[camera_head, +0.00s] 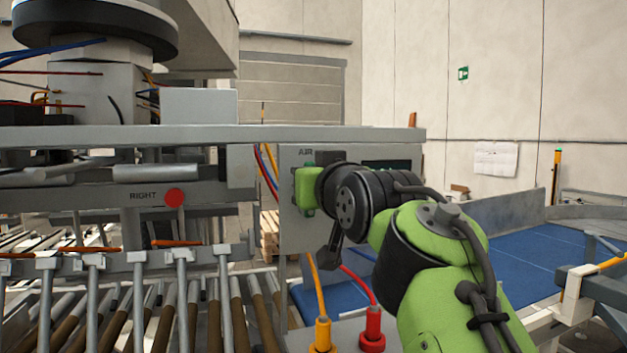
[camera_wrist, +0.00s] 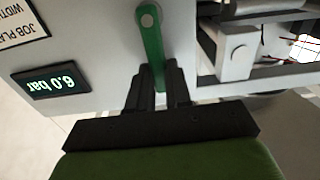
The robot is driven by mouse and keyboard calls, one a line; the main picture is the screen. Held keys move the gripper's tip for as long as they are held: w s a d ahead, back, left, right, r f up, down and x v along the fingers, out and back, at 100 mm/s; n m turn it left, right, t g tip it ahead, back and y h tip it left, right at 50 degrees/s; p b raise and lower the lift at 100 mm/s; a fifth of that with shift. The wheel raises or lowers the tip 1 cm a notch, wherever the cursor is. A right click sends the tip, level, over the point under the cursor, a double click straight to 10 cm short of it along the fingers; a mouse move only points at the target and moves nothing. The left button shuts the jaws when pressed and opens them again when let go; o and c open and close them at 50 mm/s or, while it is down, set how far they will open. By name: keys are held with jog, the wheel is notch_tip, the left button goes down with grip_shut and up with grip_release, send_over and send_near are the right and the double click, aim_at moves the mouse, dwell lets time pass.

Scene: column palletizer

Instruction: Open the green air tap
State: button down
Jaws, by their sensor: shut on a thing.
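The green air tap lever (camera_wrist: 151,45) shows in the wrist view on a grey panel. It runs from a round silver pivot at the top down to between my fingers. My gripper (camera_wrist: 160,88) is shut on the lever's free end, with one black finger on each side. In the head view my arm reaches to the grey panel marked AIR (camera_head: 291,222). My green hand is up against the panel front and hides most of the tap there.
A display (camera_wrist: 52,80) beside the tap reads 6.0 bar, upside down in the wrist view. A red button (camera_head: 174,197) sits on the rail marked RIGHT. Roller conveyors (camera_head: 150,310) lie at left. Yellow (camera_head: 322,335) and red (camera_head: 372,330) hose fittings stand below my wrist.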

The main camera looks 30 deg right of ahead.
jog(key=shift+f, duration=0.1)
jog(key=c, duration=1)
grip_release()
jog(key=shift+c, duration=0.2)
jog(key=b+v, duration=0.2)
jog(key=v, duration=1.3)
jog(key=shift+s+a+b, duration=0.25)
jog(key=shift+s+b, duration=0.1)
